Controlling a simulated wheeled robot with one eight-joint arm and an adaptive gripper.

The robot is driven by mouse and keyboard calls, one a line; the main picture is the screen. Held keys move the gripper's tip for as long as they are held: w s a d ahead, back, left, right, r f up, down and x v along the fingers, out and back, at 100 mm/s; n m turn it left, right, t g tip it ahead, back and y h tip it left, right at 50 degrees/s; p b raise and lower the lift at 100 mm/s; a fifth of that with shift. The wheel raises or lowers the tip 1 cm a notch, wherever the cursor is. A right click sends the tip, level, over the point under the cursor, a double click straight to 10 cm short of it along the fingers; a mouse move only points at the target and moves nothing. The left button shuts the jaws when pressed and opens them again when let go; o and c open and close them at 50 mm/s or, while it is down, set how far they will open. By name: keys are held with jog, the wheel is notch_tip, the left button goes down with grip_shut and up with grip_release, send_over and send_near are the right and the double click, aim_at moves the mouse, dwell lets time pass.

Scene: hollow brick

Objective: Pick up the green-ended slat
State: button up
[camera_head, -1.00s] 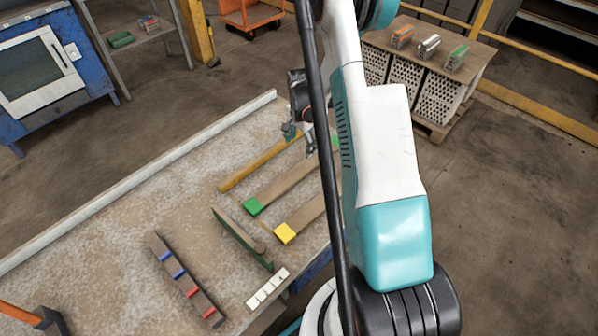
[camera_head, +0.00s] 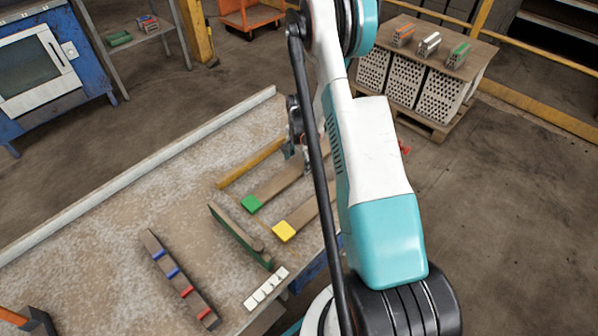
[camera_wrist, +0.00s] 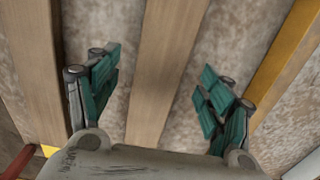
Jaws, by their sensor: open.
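The green-ended slat (camera_head: 276,186) is a brown board lying on the table, with a green block at its near-left end in the head view. Its far part is hidden behind my arm and gripper. My gripper (camera_head: 297,152) is over that far part. In the wrist view my gripper (camera_wrist: 158,95) is open, with teal pads on both sides of a bare wooden slat (camera_wrist: 167,65). This matches the green-ended slat, between its neighbours. The pads appear clear of it. Its green end is out of the wrist view.
A yellow-ended slat (camera_head: 305,219) lies on one side and a yellow bar (camera_head: 250,163) on the other. A green-edged board (camera_head: 238,236), a block with blue and red bands (camera_head: 178,277) and a white-marked strip (camera_head: 266,288) lie nearer. The table's left side is largely clear.

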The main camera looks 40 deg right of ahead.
aim_at(299, 169)
notch_tip(299, 169, down, 3)
jog(key=shift+r+b, duration=0.1)
jog(key=shift+b, duration=0.3)
jog(key=shift+r, duration=0.1)
jog(key=shift+c, duration=0.3)
jog(key=c, duration=1.3)
jog(key=shift+r, duration=0.1)
jog(key=shift+c, duration=0.2)
